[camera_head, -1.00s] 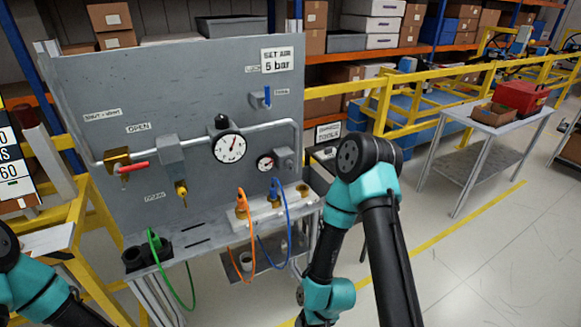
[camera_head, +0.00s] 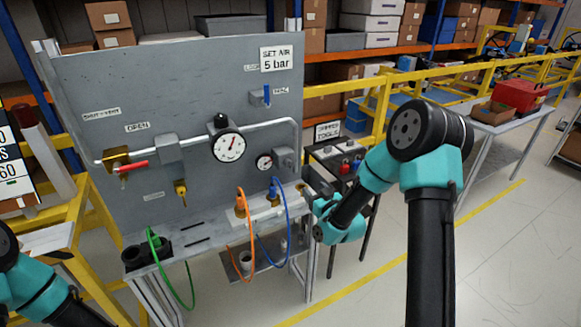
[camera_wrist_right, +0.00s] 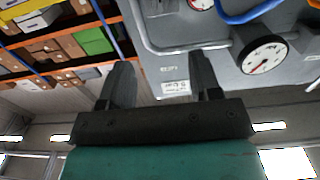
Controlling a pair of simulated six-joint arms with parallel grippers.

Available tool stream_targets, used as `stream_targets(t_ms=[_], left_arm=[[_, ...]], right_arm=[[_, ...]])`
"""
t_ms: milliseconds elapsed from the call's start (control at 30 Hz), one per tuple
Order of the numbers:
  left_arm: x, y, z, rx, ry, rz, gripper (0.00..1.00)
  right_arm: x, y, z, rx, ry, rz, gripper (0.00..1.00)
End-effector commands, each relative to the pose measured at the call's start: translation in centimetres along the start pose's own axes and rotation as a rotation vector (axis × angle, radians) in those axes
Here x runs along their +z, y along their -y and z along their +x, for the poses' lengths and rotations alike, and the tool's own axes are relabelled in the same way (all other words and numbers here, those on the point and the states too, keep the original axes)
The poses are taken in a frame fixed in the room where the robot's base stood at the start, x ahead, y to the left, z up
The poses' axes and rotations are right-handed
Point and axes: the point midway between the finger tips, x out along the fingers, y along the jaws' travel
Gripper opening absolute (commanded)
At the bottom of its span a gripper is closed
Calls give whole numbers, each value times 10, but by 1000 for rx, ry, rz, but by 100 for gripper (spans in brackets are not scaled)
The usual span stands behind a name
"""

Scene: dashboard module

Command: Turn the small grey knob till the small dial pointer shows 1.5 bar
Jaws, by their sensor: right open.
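The small dial (camera_head: 264,161) is on the grey panel, with a white face and dark rim; its pointer is too small to read. The small grey knob (camera_head: 285,158) is just to its right on a grey block. My right gripper (camera_head: 303,190) is below and right of the knob, near the bench's right end, apart from the knob and partly hidden by my wrist. In the right wrist view, my gripper's two dark fingers (camera_wrist_right: 162,75) are spread with nothing between them. The small dial (camera_wrist_right: 200,3) is cut off at that view's top edge. My left gripper is out of view.
The large dial (camera_head: 228,146) and pipe are left of the small dial. Orange (camera_head: 250,230) and blue (camera_head: 286,215) hoses loop in front of the bench, the blue one close to my right gripper. A red-handled valve (camera_head: 132,166) is at left. A dark cart (camera_head: 335,160) stands behind my right arm.

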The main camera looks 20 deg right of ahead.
Motion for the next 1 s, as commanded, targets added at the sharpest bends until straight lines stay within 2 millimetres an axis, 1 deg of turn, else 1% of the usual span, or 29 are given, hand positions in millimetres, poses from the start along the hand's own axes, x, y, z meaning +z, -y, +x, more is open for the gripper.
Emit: stream_targets(t_ms=[267, 367, 467, 567, 1000], left_arm=[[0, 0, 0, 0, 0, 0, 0], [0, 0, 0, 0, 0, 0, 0], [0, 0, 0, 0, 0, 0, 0], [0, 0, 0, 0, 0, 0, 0], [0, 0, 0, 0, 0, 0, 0]], right_arm=[[1, 0, 1, 0, 4, 2, 58], [2, 0, 6, 0, 5, 2, 58], [2, 0, 15, 0, 4, 2, 58], [2, 1, 29, -1, 4, 3, 58], [2, 1, 103, 0, 5, 3, 58]])
